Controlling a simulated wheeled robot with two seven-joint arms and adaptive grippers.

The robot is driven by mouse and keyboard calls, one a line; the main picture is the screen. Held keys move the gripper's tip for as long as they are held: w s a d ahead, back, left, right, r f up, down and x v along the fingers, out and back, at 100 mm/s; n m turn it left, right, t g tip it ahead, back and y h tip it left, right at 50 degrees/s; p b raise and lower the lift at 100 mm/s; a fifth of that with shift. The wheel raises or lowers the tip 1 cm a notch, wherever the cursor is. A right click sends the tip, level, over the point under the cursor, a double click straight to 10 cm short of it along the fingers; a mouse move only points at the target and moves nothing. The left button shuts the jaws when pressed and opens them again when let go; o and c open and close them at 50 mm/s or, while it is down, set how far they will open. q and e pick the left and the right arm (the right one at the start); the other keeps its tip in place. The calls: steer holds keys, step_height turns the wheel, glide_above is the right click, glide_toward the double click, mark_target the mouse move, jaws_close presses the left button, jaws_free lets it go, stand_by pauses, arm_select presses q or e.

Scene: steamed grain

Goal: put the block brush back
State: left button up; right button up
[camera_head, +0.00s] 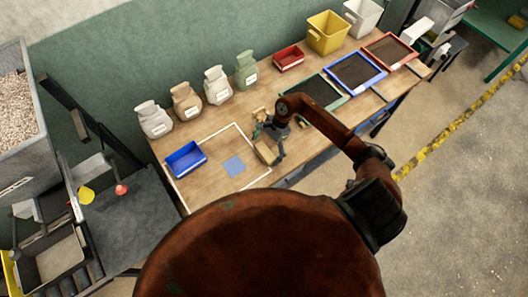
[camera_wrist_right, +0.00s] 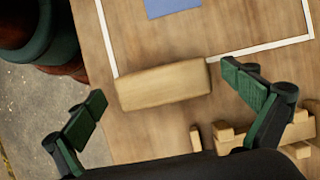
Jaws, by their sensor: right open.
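The block brush, a plain light-wood block (camera_wrist_right: 163,84), lies on the wooden table by the front line of the white outline, overlapping it. In the head view the block (camera_head: 267,153) shows partly beside my right gripper (camera_head: 271,140). In the right wrist view my right gripper (camera_wrist_right: 166,92) is open, with one green-padded finger off each end of the block and nothing held. Bristles on the block cannot be made out. My left gripper is not in view.
Small wooden pieces (camera_wrist_right: 262,132) lie close by the right finger. Several sacks (camera_head: 216,86) line the back. Framed soil trays (camera_head: 355,71), a red bin (camera_head: 288,58) and yellow bin (camera_head: 327,34) stand right.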

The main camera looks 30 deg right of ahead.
steer(key=b+v, duration=0.1)
steer(key=v, duration=1)
steer(key=shift+b, duration=0.35)
